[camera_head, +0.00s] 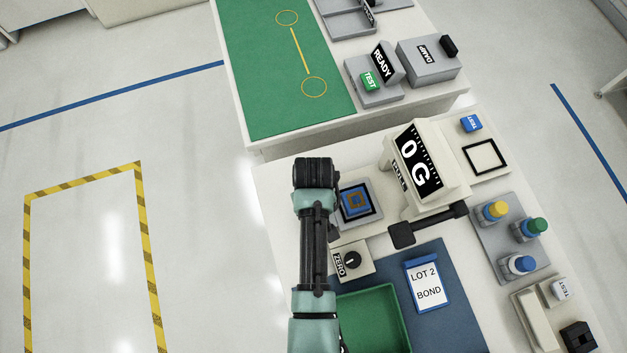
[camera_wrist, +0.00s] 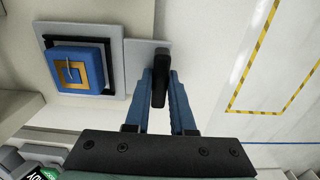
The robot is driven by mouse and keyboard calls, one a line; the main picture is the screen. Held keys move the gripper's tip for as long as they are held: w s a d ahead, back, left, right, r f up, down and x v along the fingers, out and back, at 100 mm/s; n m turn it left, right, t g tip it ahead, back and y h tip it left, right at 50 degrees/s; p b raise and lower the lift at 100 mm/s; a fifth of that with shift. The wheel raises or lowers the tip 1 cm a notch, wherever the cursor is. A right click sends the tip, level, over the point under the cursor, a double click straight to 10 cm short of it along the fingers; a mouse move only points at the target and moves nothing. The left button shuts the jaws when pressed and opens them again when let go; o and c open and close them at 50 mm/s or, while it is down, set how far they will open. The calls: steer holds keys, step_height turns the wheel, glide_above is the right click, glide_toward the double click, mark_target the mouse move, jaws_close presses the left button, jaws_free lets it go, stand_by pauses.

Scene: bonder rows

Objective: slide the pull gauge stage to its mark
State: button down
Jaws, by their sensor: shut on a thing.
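The pull gauge (camera_head: 430,170) is a cream tester with a black "0 G" display. Beside it is the stage, a pale square plate with a black square and a blue block (camera_head: 355,202) with a copper-coloured frame on top. The wrist view shows the blue block (camera_wrist: 75,68) too, with black showing along its top and right. A pale tab joins the plate's right side and carries a black upright handle (camera_wrist: 160,80). My gripper (camera_wrist: 160,88) is shut on that handle, one blue finger on each side. In the head view my arm hides the handle. I cannot make out a separate mark.
A ZERO knob box (camera_head: 351,261), a green tray (camera_head: 373,318) and a LOT 2 BOND card (camera_head: 428,286) lie close to my arm. Floor is open at left.

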mark_target(367, 196)
steer(key=w+d, duration=0.1)
steer(key=d, duration=0.3)
steer(key=w+d+b, duration=0.1)
steer(key=d, duration=0.2)
steer(key=w+d+b, duration=0.1)
steer(key=w+d, duration=0.1)
steer(key=d, duration=0.2)
steer(key=shift+d, duration=0.35)
steer(key=shift+d+r, duration=0.15)
steer(key=shift+d, duration=0.15)
steer(key=shift+w, duration=0.1)
steer(key=c, duration=0.8)
jaws_free()
steer(key=shift+d, duration=0.1)
steer(key=shift+o, duration=0.2)
step_height(367, 196, up, 13)
steer(key=shift+b, duration=0.45)
